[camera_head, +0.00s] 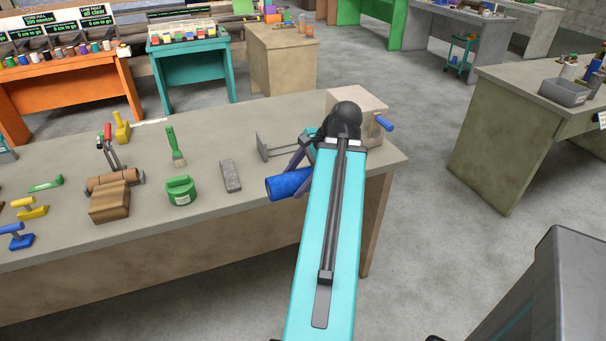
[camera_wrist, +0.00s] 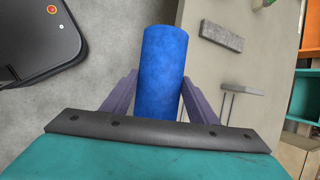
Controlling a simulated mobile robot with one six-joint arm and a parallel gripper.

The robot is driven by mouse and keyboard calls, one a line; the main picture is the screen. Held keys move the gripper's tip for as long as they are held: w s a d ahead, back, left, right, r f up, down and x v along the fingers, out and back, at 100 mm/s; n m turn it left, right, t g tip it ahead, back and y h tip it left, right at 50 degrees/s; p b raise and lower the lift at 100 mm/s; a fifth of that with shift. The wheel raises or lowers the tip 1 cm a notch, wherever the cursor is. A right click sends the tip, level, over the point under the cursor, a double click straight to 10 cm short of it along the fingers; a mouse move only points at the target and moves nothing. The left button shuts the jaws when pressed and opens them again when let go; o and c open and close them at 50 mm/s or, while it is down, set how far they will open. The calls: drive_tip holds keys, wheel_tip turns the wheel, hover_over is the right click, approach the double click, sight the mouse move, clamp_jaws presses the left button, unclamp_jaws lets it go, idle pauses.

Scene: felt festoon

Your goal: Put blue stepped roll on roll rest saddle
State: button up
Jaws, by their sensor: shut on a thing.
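The blue stepped roll (camera_head: 286,185) is held out in front of my arm, over the front edge of the near bench. My gripper (camera_head: 299,168) is shut on it. In the wrist view the blue roll (camera_wrist: 163,70) lies between the two purple fingers of my gripper (camera_wrist: 160,92) and points away from the palm. Its far end is free; its near end is hidden behind the dark palm bar. A grey metal stand with a plate and thin rods (camera_head: 277,147) is on the bench just behind the roll; I cannot tell whether it is the roll rest saddle.
A grey bar (camera_head: 230,175), green tub (camera_head: 181,190), brown block (camera_head: 110,202) and brush (camera_head: 176,146) lie left.

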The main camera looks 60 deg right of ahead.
drive_tip(key=shift+s+d, duration=0.55)
drive_tip(key=shift+s, duration=0.3)
drive_tip(key=w+d, duration=0.2)
drive_tip(key=d, duration=0.2)
drive_tip(key=w+d+f+p, duration=0.1)
drive_tip(key=w+d, duration=0.2)
drive_tip(key=d, duration=0.2)
drive_tip(key=w+d+p, duration=0.1)
drive_tip(key=w+d, duration=0.2)
drive_tip(key=d, duration=0.2)
drive_tip(key=shift+f, duration=0.2)
drive_tip(key=shift+f, duration=0.1)
drive_tip(key=shift+f+p, duration=0.6)
drive_tip(key=shift+f, duration=1.05)
drive_tip(key=shift+f, duration=0.15)
drive_tip(key=o, duration=1.4)
drive_tip(key=shift+o, duration=0.2)
